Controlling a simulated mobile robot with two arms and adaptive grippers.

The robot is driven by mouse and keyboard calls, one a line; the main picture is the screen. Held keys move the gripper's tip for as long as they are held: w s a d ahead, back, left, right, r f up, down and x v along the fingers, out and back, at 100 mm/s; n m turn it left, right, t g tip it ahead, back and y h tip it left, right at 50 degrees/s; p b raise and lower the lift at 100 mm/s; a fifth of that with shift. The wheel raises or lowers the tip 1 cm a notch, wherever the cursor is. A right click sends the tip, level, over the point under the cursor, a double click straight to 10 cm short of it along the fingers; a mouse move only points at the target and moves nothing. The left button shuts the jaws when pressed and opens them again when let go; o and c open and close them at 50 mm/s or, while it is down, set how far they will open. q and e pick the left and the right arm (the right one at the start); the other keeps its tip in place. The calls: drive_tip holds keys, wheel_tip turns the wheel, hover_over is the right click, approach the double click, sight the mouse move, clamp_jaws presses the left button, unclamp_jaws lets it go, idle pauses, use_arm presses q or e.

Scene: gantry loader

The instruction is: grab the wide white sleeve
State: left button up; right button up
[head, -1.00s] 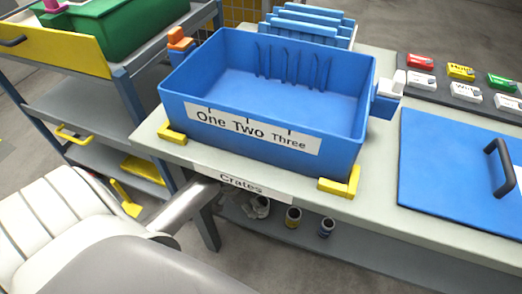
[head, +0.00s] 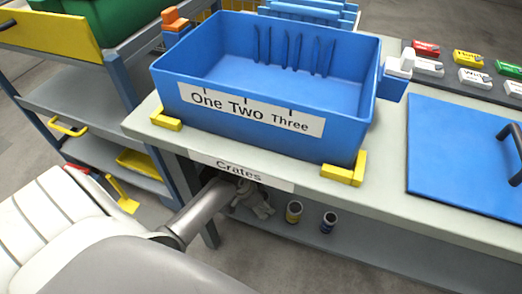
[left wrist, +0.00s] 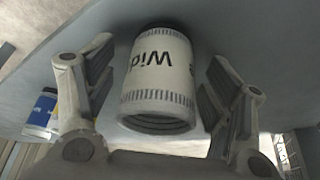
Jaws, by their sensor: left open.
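The wide white sleeve (left wrist: 158,82) is a pale cylinder with "Wid" readable in dark letters and grey ribbed bands. It shows in the left wrist view, between the two fingers of my left gripper (head: 258,203). The fingers are open on both sides of it, with a gap on each side. In the head view that gripper is under the front edge of the bench, by the lower shelf. I cannot make out the sleeve there. My right gripper is not in view.
Above, a blue crate (head: 180,100) sits on the bench top (head: 385,200). A shelved cart (head: 75,100) stands at the left.

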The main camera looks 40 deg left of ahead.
use_arm(q)
drive_tip(key=shift+w+f, duration=0.2)
drive_tip(key=shift+f, duration=0.2)
drive_tip(key=shift+r, duration=0.1)
drive_tip(key=c, duration=1.4)
drive_tip(key=shift+c, duration=0.2)
